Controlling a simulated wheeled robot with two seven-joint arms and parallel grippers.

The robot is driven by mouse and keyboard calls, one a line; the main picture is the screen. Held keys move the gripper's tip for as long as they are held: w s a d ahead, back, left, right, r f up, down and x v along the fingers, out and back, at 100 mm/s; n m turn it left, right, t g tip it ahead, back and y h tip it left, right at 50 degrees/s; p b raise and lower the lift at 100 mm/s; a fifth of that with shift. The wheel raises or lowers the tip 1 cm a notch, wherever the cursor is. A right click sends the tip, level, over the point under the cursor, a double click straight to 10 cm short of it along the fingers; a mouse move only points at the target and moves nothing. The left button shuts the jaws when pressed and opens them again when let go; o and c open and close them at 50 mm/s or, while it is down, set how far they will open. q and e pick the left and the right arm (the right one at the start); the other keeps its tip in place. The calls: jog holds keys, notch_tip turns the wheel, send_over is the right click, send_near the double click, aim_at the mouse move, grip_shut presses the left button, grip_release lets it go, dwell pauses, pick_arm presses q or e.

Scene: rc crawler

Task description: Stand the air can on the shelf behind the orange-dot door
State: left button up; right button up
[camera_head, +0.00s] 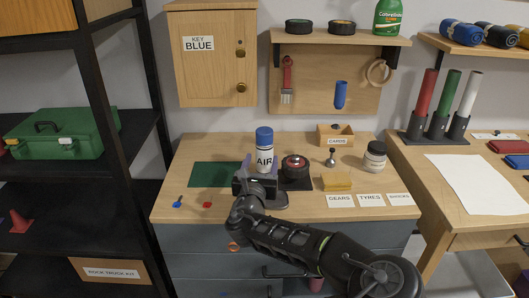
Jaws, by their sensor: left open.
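The air can (264,160), white with a blue cap and the word AIR, stands upright at the middle of the wooden workbench.
A black device with a red top (295,167) stands close to the right of the can. A yellow sponge (336,181) and a white jar (375,157) are further right. A green mat (213,175), a blue key (178,202) and a red key (208,204) lie left.

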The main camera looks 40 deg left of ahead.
aim_at(263, 154)
pick_arm(q)
jog(key=x, duration=0.5)
dwell(0.5)
grip_shut()
dwell(0.4)
jog(key=shift+r+p, duration=0.1)
jog(key=shift+p, duration=0.2)
notch_tip(263, 154, up, 10)
jog(key=shift+f+p, duration=0.1)
jog(key=shift+p, duration=0.35)
dwell(0.3)
